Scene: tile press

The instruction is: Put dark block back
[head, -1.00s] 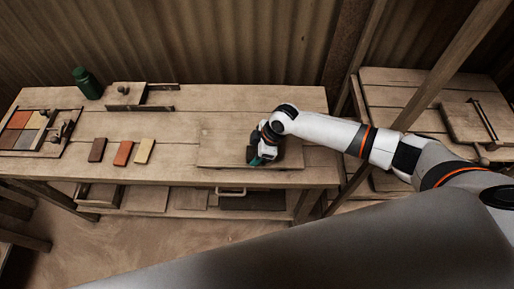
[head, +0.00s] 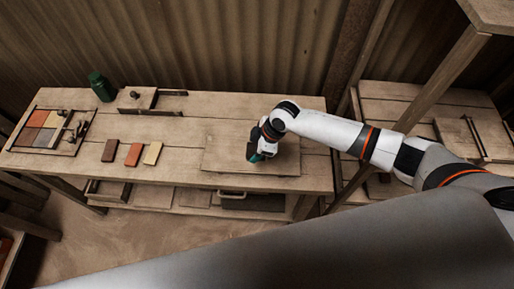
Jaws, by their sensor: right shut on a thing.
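My right gripper (head: 257,157) is over the front middle of a flat wooden board (head: 225,153) on the bench. It is shut on a small dark brown block (head: 251,151), which is partly hidden by the fingers. I cannot tell whether the block touches the board. Left of the board, a dark brown tile (head: 110,150), an orange tile (head: 134,154) and a cream tile (head: 153,153) lie in a row on the bench. My left gripper is out of view.
A framed tray (head: 71,147) with coloured tiles lies at the bench's left end. A green bottle (head: 102,87) and a wooden piece with a knob and dark rails (head: 146,100) stand along the back. The bench (head: 180,130) is clear between the tiles and the board.

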